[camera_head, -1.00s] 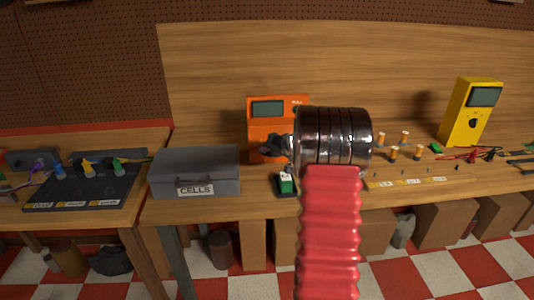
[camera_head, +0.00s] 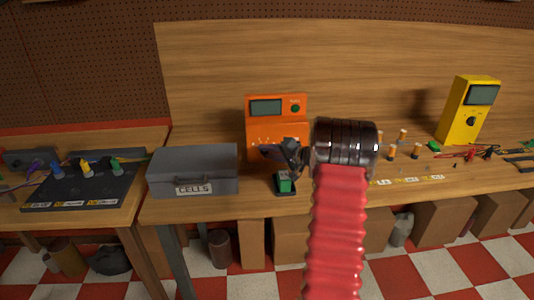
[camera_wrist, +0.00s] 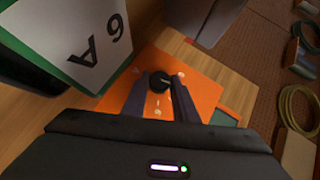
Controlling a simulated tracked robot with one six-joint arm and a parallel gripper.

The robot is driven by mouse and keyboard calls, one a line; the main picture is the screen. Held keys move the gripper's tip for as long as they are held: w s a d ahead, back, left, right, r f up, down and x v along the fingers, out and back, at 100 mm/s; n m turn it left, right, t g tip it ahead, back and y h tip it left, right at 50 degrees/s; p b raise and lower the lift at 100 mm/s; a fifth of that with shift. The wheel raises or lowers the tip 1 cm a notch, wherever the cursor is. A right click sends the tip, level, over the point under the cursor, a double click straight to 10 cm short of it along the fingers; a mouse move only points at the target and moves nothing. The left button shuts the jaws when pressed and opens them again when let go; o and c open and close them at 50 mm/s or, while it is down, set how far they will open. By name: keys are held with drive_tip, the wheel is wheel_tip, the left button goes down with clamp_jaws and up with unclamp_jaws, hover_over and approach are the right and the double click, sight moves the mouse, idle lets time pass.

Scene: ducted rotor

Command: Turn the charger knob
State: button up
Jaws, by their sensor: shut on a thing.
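The orange charger (camera_head: 270,130) stands on the bench near the middle, with a grey screen and a green round spot at its upper right. Its black knob (camera_wrist: 159,82) shows in the wrist view on the orange face, between my two dark fingers. My gripper (camera_head: 273,152) is at the lower right of the charger's front in the head view and hides part of it. The fingers are shut on the knob, one on each side.
A grey CELLS box (camera_head: 193,172) is left. A yellow meter (camera_head: 469,110) and several small cylinders are right.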

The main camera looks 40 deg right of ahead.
drive_tip(key=o, duration=1.1)
drive_tip(key=shift+c, duration=0.2)
drive_tip(key=v, duration=1.3)
drive_tip(key=shift+s, duration=0.4)
